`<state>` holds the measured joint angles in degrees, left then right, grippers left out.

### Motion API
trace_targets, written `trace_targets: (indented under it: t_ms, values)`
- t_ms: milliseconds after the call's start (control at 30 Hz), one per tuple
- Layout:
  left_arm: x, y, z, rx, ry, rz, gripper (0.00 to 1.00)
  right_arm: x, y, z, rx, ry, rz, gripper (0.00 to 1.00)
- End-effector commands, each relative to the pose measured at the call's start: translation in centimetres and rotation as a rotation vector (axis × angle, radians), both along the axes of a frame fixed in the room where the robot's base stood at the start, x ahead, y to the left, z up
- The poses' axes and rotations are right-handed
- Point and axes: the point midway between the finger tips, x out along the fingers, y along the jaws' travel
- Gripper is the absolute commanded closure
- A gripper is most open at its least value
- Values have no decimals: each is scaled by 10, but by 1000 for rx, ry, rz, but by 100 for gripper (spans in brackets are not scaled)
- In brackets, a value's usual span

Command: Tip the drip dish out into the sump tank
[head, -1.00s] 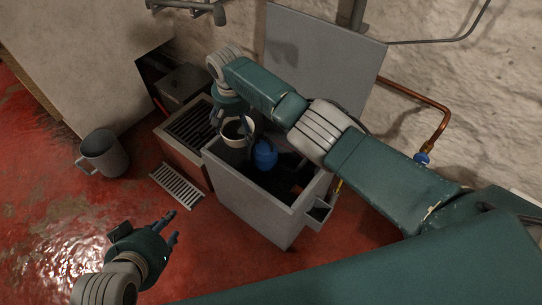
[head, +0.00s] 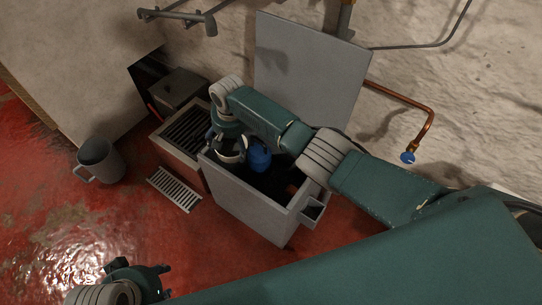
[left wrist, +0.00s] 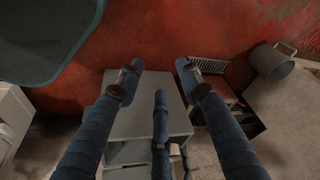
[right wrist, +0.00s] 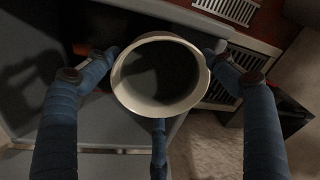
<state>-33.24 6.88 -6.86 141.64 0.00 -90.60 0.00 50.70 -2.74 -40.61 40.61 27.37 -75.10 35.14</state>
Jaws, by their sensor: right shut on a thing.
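The drip dish (head: 231,155) is a round cream cup. My right gripper (head: 228,143) is shut on it, over the near-left end of the open grey sump tank (head: 243,203). In the right wrist view, the dish (right wrist: 160,106) sits between the fingers with its opening toward the camera. Its inside is dark, so I cannot tell what it holds. In the head view it looks close to upright.
A slotted drain box (head: 186,133) adjoins the tank's left side. A loose grate (head: 175,190) and a grey mug (head: 101,160) are on the red floor. A grey panel (head: 308,75) stands behind the tank. A copper pipe (head: 405,102) with a blue valve (head: 407,157) runs along the wall.

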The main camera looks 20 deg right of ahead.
Motion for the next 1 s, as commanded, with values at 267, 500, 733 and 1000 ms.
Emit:
trace_targets:
  t_ms: [267,500,733,1000]
  values:
    - [13,-3,-50,0,23,-4,64,-2,-5,0,59,-36,1,54]
    - [15,-4,-71,0,31,-6,64,-4,-8,-2,88,-52,0,54]
    - [16,-4,-85,0,37,-7,64,-6,-13,-3,127,-73,1,54]
    - [15,-5,-96,0,41,-8,64,-9,-17,-6,178,-103,1,54]
